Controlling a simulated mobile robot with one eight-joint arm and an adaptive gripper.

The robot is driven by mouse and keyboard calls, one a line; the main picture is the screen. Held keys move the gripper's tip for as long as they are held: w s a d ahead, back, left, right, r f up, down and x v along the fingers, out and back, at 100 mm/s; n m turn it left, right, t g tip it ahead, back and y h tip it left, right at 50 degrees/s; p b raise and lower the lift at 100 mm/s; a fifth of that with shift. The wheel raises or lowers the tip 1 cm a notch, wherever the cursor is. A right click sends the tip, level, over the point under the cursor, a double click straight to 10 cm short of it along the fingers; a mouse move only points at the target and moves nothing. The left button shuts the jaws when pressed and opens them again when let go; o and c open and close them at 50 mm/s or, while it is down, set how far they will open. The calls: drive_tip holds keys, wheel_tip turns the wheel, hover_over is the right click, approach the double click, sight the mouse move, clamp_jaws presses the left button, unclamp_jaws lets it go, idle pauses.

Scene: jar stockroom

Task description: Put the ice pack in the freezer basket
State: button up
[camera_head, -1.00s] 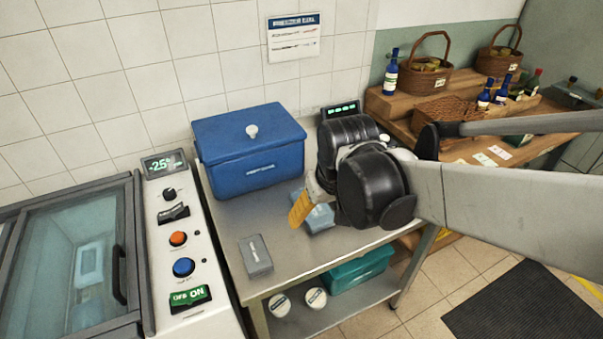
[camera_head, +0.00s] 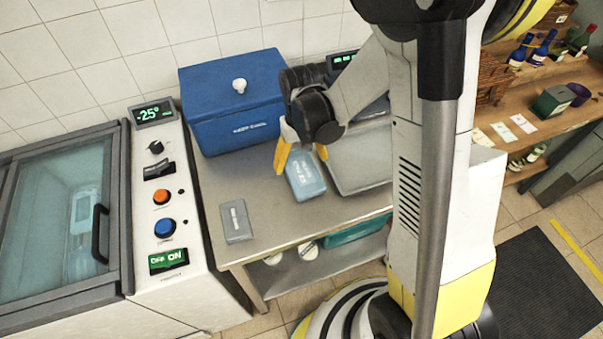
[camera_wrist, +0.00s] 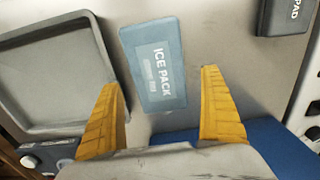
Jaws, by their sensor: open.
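The ice pack (camera_head: 305,176) is a flat light-blue block lying on the steel table, left of a grey tray. In the wrist view the ice pack (camera_wrist: 153,65), with its printed label, lies ahead of and between my open yellow fingers. My gripper (camera_head: 301,158) is open and empty above the table, its fingers at the far end of the pack; the wrist view also shows it (camera_wrist: 166,110). The freezer (camera_head: 60,220) stands at the left with its glass lid down. Through the glass a pale basket-like shape (camera_head: 82,210) shows dimly.
A small grey pad (camera_head: 236,221) lies near the front left. The grey tray (camera_head: 352,165) is right of the pack. The freezer's control panel (camera_head: 160,200) reads -25°. Bare tabletop lies between pad and pack.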

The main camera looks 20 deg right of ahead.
sight(302, 170)
drive_tip(key=f+b, duration=0.1)
drive_tip(key=f, duration=0.1)
drive_tip(key=f+b, duration=0.1)
drive_tip(key=f, duration=0.2)
drive_tip(key=shift+w+d, duration=0.1)
drive_tip(key=shift+d, duration=0.1)
drive_tip(key=shift+r, duration=0.1)
drive_tip(key=c, duration=1.2)
